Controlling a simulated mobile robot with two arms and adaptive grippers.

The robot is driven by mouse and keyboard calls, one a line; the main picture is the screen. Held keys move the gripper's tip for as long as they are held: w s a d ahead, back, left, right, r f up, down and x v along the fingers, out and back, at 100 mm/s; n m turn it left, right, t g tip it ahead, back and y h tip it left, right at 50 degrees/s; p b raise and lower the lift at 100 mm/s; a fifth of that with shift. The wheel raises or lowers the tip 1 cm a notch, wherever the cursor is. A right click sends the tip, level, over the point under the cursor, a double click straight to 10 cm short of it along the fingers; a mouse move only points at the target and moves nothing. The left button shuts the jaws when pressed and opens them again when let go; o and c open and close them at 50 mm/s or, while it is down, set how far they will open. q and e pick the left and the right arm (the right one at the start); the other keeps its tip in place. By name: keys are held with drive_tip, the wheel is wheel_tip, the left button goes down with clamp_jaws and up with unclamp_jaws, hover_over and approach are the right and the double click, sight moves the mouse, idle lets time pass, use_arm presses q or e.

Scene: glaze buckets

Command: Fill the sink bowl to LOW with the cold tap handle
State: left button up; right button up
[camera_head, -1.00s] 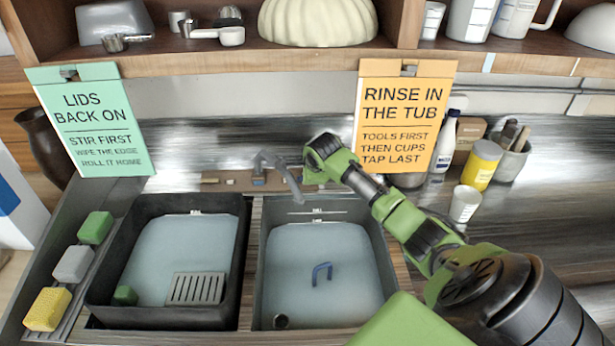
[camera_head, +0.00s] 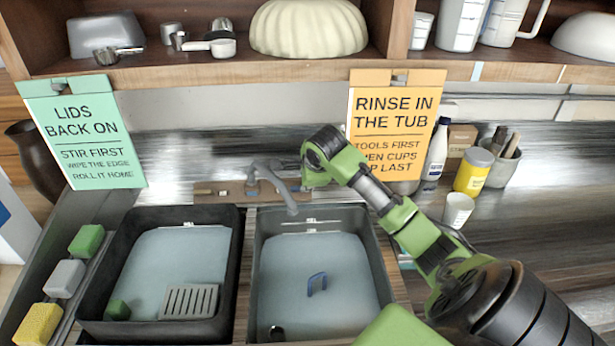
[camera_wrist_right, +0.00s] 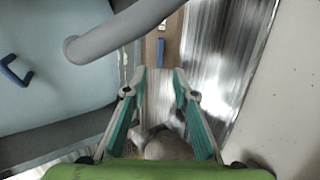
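The sink bowl (camera_head: 262,290) is the grey right-hand basin. A pale bluish surface shows inside it, and two small marks (camera_head: 312,227) are on its back wall. The grey tap (camera_head: 275,185) stands behind it with its spout over the bowl; the spout also shows in the wrist view (camera_wrist_right: 115,32). A small blue part (camera_head: 251,184) at the tap's base may be the cold handle. My right gripper (camera_wrist_right: 160,75) is open above the brown ledge, beside the spout; no object is clearly between its fingertips. In the head view its fingers are hidden behind my green wrist. My left gripper is out of view.
A blue loop (camera_head: 317,284) is in the bowl. A black tub (camera_head: 233,270) with a grey rack (camera_head: 188,301) stands left. An orange sign (camera_head: 395,120) hangs close behind my right arm. Bottles and a white cup (camera_head: 457,210) stand right; a shelf (camera_head: 290,72) runs above.

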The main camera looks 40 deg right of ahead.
drive_tip(key=v, duration=0.2)
drive_tip(key=shift+s+a+r, duration=0.1)
drive_tip(key=shift+s+r, duration=0.1)
drive_tip(key=shift+r, duration=0.1)
idle(0.3)
